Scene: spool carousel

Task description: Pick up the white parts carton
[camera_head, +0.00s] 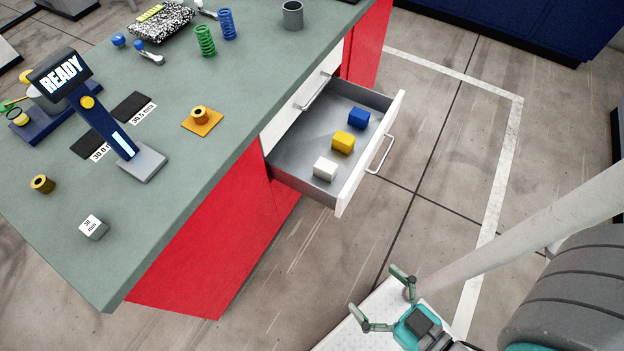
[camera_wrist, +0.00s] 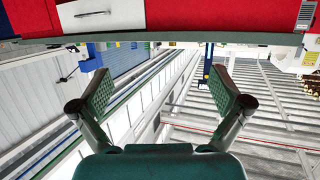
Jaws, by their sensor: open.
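The white parts carton (camera_head: 325,168) is a small white block in the open drawer (camera_head: 300,148), at the end nearest me. A yellow carton (camera_head: 343,142) and a blue carton (camera_head: 359,118) lie behind it in a row, apart from each other. My gripper (camera_head: 383,299) is open and empty, low at the right of the bench, well apart from the drawer. In the wrist view my gripper (camera_wrist: 165,95) shows its two green-padded fingers spread with nothing between them. The carton does not show in the wrist view.
The drawer's white front with its handle (camera_head: 380,155) juts out from the red bench. The bench top (camera_head: 222,100) holds a READY display (camera_head: 60,72), springs, spools and a grey cup (camera_head: 292,15). Floor right of the drawer is clear. A blue cabinet (camera_head: 530,25) stands at the back.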

